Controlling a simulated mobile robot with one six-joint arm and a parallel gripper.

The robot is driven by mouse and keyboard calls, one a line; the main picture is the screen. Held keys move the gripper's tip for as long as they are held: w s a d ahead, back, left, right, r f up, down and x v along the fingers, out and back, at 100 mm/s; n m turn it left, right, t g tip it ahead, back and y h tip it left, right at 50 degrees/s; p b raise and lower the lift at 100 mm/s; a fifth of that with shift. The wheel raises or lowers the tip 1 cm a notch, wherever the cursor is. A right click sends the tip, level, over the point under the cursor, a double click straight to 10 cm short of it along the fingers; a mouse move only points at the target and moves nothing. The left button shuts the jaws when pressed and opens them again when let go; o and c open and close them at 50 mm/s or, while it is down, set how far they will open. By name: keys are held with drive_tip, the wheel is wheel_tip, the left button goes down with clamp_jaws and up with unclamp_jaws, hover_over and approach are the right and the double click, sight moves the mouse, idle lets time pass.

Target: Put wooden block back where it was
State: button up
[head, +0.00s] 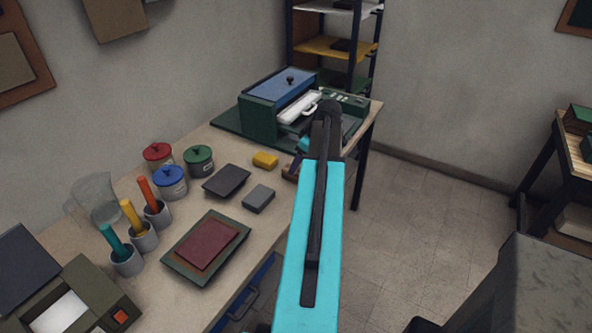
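My arm, cyan and black, reaches forward over the right edge of the workbench in the head view. Its own links hide its far end, and I cannot make out my gripper's fingers. A small brown piece (290,168) shows just left of the arm, at the bench edge. It may be the wooden block, but it is mostly hidden and I cannot tell whether it is held or resting.
Open floor (420,215) lies right.

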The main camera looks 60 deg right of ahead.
drive_tip(key=b+v, duration=0.1)
drive_tip(key=v, duration=0.5)
drive_tip(key=shift+r, duration=0.35)
drive_tip(key=shift+s, duration=0.2)
idle(0.5)
